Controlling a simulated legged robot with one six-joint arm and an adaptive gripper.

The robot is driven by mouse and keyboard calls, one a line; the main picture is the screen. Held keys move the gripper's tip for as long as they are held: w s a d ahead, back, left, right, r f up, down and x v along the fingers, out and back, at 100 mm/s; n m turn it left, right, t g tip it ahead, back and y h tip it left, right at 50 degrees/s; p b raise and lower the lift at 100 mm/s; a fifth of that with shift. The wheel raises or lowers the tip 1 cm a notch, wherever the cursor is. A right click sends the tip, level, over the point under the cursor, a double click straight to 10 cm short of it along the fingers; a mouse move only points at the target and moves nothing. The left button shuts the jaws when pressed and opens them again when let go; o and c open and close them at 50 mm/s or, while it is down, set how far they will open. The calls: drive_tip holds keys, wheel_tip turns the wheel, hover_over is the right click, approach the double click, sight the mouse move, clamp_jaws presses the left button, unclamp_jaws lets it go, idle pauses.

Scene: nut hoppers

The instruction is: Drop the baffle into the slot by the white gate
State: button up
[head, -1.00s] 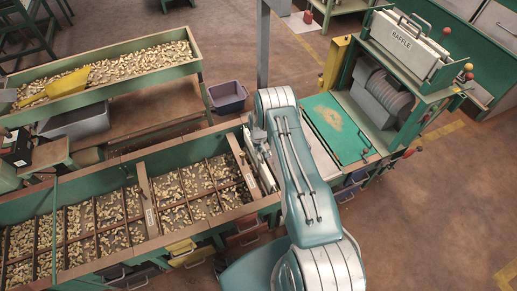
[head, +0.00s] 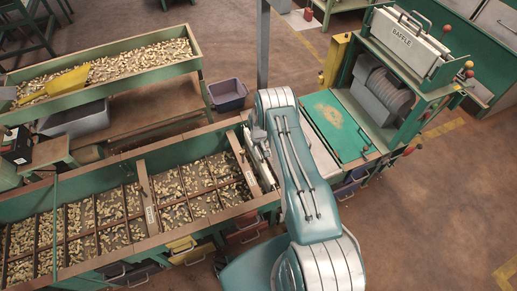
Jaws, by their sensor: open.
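A pale box-like piece lettered BAFFLE (head: 402,41), with metal handles on top, sits tilted in the top of the green machine at the upper right. My arm crosses the middle of the view and covers part of the long hopper. My gripper cannot be made out; the arm hides that area. A pale grey-white upright piece (head: 264,172) stands at the hopper's right end, beside my arm. I cannot tell whether it is the white gate. No slot can be picked out clearly there.
The long green hopper (head: 106,166) holds nuts in several compartments. A second nut trough (head: 190,67) with a yellow scoop (head: 66,83) stands behind. The green machine (head: 345,85) has a flat green plate in front. A purple bin (head: 228,94) is on the floor. Open floor lies at right.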

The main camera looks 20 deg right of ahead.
wheel_tip(320, 180, up, 12)
idle(0.6)
wheel_tip(320, 180, up, 9)
idle(1.2)
idle(0.7)
